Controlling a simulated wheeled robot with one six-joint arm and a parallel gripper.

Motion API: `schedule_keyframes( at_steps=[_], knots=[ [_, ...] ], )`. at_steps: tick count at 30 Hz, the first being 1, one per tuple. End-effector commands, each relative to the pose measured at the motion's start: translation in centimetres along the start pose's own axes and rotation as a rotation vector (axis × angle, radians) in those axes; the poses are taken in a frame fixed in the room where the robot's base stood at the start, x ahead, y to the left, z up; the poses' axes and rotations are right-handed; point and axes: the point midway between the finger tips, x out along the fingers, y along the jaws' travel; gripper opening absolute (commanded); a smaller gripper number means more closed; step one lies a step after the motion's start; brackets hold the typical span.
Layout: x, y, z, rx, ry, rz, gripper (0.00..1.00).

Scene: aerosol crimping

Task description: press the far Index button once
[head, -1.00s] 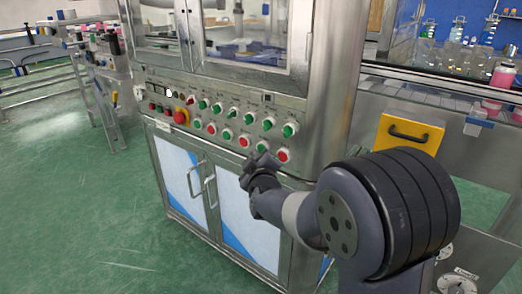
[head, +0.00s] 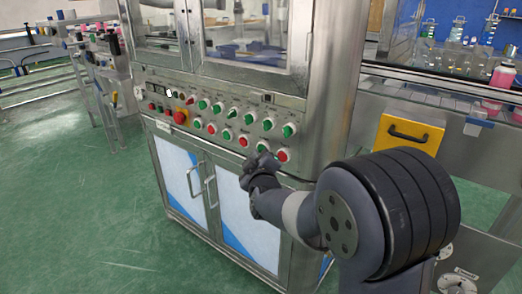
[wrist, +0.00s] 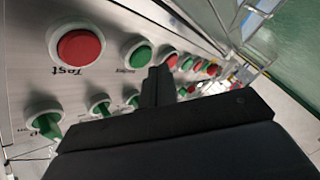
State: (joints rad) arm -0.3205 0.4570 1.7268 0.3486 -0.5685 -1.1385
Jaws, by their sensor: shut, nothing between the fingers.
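The control panel (head: 215,122) carries two rows of round buttons and knobs. In the wrist view, a red button (wrist: 78,47) has a label reading "Test". Beside it is a green button (wrist: 137,53) with a small blurred label that may read "Index"; it also shows in the head view (head: 262,147). My gripper (head: 257,161) is shut and empty, just in front of the panel's lower row, by this green button. In the wrist view its dark fingers (wrist: 159,76) point at the panel between the green button and a red one (wrist: 171,61). I see no clear contact.
A red emergency knob (head: 180,117) sits at the panel's left. Green knobs (head: 289,130) line the upper row, close to my gripper in the wrist view. Cabinet doors with handles (head: 200,182) are below. A yellow plate with a black handle (head: 408,134) is at right.

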Motion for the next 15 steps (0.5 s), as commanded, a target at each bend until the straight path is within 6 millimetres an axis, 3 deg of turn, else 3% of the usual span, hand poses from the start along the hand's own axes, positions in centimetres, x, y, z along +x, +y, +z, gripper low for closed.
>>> schedule_keyframes(
  at_steps=[15],
  knots=[
    [0.6,0.42,0.48,0.001,-0.001,0.0,0.0]
  ],
)
